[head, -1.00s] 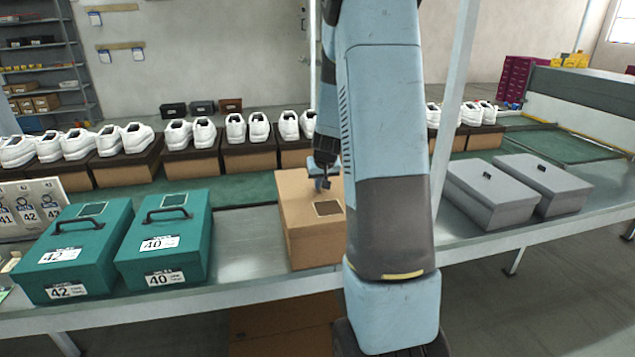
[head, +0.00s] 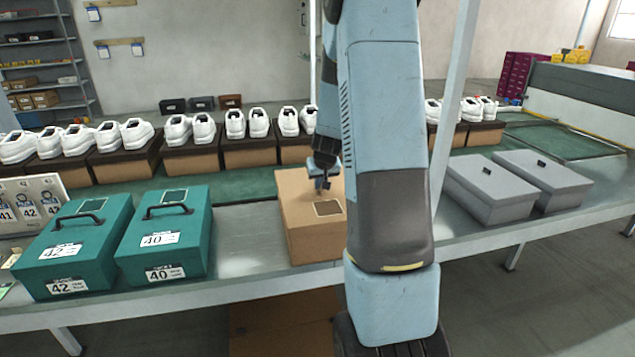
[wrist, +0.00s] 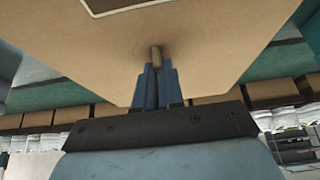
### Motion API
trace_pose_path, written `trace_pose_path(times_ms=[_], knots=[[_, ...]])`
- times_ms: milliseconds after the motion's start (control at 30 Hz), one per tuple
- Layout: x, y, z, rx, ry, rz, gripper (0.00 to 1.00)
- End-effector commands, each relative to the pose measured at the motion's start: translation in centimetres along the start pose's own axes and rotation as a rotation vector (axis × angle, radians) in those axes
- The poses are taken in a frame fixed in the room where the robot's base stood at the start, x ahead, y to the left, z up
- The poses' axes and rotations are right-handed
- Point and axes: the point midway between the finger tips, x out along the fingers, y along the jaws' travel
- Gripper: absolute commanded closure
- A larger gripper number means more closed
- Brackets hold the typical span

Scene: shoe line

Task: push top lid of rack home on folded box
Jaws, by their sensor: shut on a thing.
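The cardboard box (head: 298,238) stands closed on the metal bench, its tan lid (head: 295,190) on top with a dark-framed square on it. The lid also fills the upper part of the wrist view (wrist: 230,50). My gripper (head: 322,185) points down at the far part of the lid. In the wrist view its blue fingers (wrist: 155,75) are shut on a small brownish knob (wrist: 156,52) that stands on the lid. My arm hides the box's right side. I cannot tell whether a gap is left under the lid.
Two teal boxes (head: 162,240) with handles stand left of the cardboard box, with bare bench between. Two grey boxes (head: 500,190) stand at the right. Behind, several white shoe pairs (head: 190,128) rest on boxes. A metal post (head: 455,100) rises right of my arm.

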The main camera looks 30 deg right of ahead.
Motion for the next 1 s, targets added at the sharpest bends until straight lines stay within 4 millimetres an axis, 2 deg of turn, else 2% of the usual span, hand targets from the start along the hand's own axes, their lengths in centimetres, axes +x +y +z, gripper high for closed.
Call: trace_pose_path(times_ms=[767,800,1000], knots=[[0.84,-0.05,0.43,0.000,0.000,0.000,1.00],[0.84,-0.05,0.43,0.000,0.000,0.000,0.91],[0.84,-0.06,0.43,-0.001,0.000,0.000,0.72]])
